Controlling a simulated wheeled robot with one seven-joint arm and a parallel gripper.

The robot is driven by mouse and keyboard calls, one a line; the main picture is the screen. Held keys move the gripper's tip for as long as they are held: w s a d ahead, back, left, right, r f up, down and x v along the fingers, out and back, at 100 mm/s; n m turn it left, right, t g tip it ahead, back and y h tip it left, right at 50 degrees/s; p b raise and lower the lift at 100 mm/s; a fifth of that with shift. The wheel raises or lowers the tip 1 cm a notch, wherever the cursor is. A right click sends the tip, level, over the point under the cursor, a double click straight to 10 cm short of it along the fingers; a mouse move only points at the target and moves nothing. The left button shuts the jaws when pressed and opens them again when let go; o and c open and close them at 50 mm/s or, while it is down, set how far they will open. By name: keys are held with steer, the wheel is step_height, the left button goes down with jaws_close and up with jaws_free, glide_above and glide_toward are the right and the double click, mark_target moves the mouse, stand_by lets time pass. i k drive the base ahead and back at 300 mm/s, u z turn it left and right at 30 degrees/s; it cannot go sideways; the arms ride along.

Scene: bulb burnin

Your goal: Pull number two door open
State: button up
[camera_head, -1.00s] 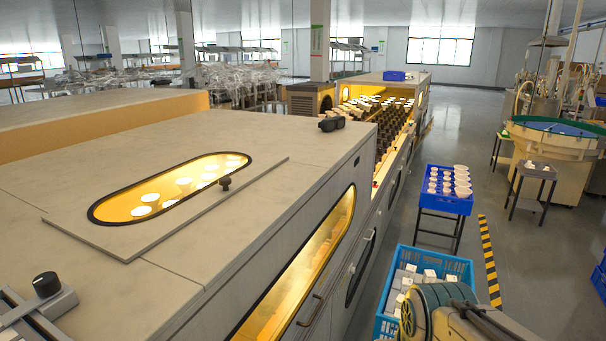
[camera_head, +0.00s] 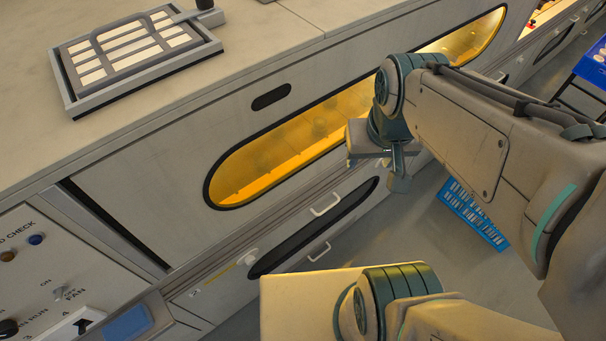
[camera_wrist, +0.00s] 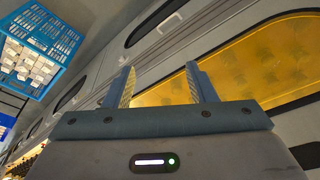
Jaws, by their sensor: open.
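The grey machine front has a long amber window (camera_head: 285,150), which also shows in the wrist view (camera_wrist: 255,62). Below it are low doors with a dark slot (camera_head: 290,240), a pale upper handle (camera_head: 325,206) and a lower handle (camera_head: 320,252). I cannot read a number that marks door two. The panels I can see look shut. My gripper (camera_head: 398,178) hangs in front of the amber window, right of the upper handle and apart from it. In the wrist view my gripper (camera_wrist: 161,85) has its two fingers spread with nothing between them. A pale handle (camera_wrist: 169,22) lies beyond the fingers.
A control panel (camera_head: 60,270) with knobs and switches is at the lower left. A framed tray of pale strips (camera_head: 135,50) lies on the machine top. A blue crate (camera_head: 472,215) stands on the floor, and also shows in the wrist view (camera_wrist: 40,45). Grey floor lies between.

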mark_target(210, 298)
steer(key=z, duration=0.45)
steer(key=k, duration=1.15)
steer(key=u, duration=0.1)
steer(key=i, duration=0.7)
steer(key=u, duration=0.25)
